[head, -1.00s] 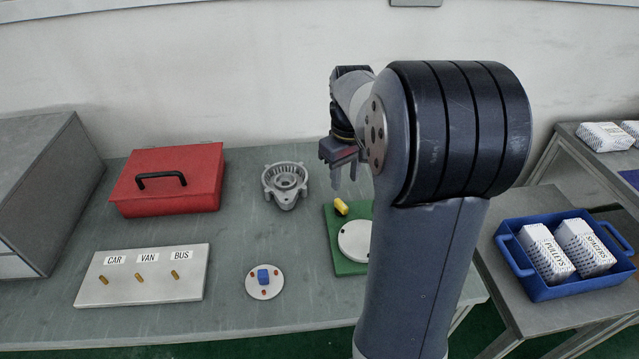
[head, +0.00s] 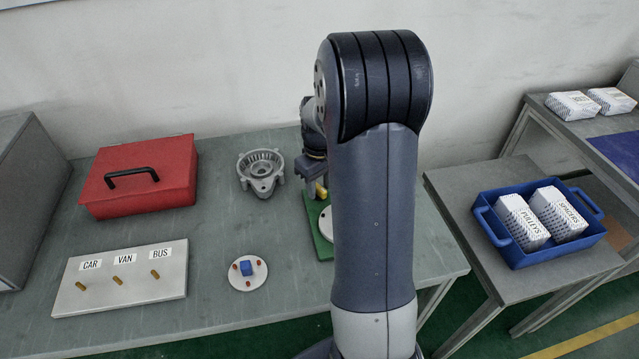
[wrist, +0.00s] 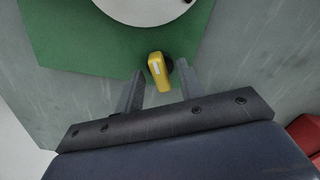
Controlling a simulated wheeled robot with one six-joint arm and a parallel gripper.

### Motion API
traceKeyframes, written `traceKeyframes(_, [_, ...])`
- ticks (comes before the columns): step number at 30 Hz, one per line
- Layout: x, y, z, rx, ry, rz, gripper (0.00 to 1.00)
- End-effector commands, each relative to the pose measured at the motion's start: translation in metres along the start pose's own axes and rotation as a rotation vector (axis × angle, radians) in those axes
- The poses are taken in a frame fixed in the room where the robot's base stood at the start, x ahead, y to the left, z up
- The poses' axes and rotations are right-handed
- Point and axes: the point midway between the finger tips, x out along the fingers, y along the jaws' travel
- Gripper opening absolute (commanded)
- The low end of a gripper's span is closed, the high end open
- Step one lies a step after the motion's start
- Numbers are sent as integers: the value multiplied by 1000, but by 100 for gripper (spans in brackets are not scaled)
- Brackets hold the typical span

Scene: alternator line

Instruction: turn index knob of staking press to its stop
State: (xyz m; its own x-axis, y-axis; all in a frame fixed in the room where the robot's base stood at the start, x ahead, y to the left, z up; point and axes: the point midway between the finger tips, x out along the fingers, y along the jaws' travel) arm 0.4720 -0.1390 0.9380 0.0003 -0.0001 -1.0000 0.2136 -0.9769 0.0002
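The yellow index knob (wrist: 157,72), with a white mark on top, sits at the edge of the green base plate (wrist: 75,40) beside a pale round disc. In the wrist view my gripper (wrist: 160,82) is open, with one finger on each side of the knob's near end. A gap shows on the left; the right finger is closer, and I cannot tell whether it touches. In the head view my gripper (head: 311,186) is low over the plate, and the knob (head: 321,191) shows beside it. My arm hides much of the plate and disc (head: 327,224).
A grey alternator housing (head: 261,172) stands just left of my gripper. A red toolbox (head: 140,177), a labelled CAR/VAN/BUS board (head: 120,290) and a round plate with a blue block (head: 248,273) lie farther left. A blue crate (head: 515,255) is on the right table.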

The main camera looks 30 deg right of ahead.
Motion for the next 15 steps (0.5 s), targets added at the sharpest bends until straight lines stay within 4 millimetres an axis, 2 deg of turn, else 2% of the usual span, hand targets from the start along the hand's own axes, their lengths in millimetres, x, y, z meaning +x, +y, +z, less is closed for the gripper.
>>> traceKeyframes(7, [1, 0, 0, 0, 0, 0, 36])
traceKeyframes(15, [1, 0, 0, 0, 0, 0, 15])
